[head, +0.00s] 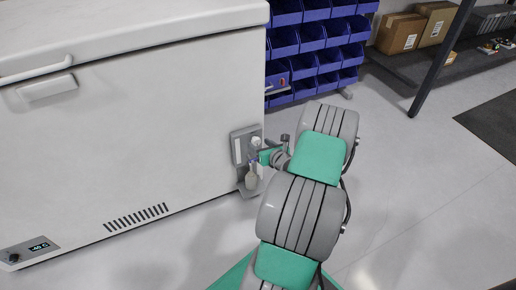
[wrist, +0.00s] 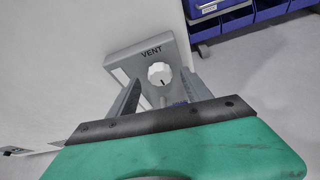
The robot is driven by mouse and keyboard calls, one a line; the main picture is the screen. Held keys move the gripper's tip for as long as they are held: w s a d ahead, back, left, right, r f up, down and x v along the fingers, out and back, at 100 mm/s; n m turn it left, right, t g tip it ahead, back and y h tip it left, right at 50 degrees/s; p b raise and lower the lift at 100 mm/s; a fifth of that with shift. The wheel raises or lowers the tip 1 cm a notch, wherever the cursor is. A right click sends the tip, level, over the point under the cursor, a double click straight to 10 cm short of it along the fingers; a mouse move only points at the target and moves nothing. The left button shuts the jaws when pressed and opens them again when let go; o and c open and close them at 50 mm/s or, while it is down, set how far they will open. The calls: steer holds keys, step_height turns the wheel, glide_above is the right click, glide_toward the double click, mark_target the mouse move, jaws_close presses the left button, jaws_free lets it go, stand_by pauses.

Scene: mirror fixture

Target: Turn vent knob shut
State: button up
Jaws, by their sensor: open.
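The vent knob (wrist: 160,74) is a white, lobed knob on a grey panel (wrist: 119,61) marked "VENT". In the wrist view it sits between and beyond the two fingers of my gripper (wrist: 160,88), which is open with one finger to each side. I cannot tell whether either finger touches it. In the head view the panel (head: 237,148) is on the right end of the white chest freezer's front (head: 120,130). The knob (head: 256,142) shows small there, beside my gripper (head: 262,156), which is partly hidden by my arm.
Blue bins (head: 318,40) stand behind the freezer. Cardboard boxes (head: 400,33) sit on a dark shelf at the back right. The floor (head: 430,200) on the right is clear.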

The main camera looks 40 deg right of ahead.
steer(key=shift+x, duration=1.15)
jaws_close()
